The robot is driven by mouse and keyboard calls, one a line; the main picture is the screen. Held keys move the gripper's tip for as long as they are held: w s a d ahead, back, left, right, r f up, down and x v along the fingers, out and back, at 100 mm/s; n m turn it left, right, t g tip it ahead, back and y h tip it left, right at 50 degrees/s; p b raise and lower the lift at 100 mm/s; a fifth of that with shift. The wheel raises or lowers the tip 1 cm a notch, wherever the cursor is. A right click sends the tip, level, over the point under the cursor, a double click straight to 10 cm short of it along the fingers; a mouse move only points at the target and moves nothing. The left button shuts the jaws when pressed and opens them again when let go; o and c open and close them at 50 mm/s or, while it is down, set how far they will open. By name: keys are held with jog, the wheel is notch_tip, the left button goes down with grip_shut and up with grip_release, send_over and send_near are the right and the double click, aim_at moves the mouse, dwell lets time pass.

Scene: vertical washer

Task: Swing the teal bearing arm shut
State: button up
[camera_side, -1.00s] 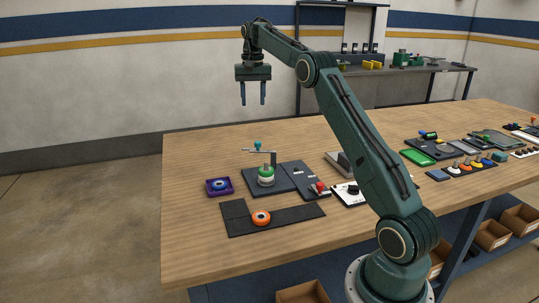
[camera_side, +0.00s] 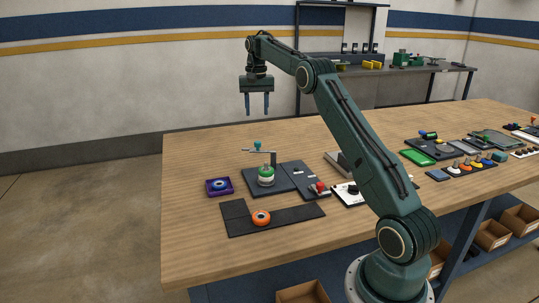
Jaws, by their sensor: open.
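The bearing arm is a thin grey bar (camera_side: 262,151) with a teal knob (camera_side: 257,144) on top. It joins a dark post (camera_side: 273,159) on a dark base plate (camera_side: 285,178). A green and white round piece (camera_side: 266,175) sits on the plate, close to the post. The bar reaches out to the left at the top of the post; I cannot tell exactly how it lines up with the round piece. My gripper (camera_side: 257,112) is open and empty, pointing down, high above the table and above the knob.
A purple tray (camera_side: 219,187) with a ring lies left of the base plate. An orange wheel (camera_side: 261,218) sits on a dark mat (camera_side: 300,214) in front. A red knob (camera_side: 319,187) and a white panel (camera_side: 349,198) are to the right. The table's left side is bare.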

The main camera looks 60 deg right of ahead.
aim_at(257, 142)
notch_tip(257, 142, down, 12)
jog(key=shift+r, duration=0.2)
dwell(0.4)
grip_shut()
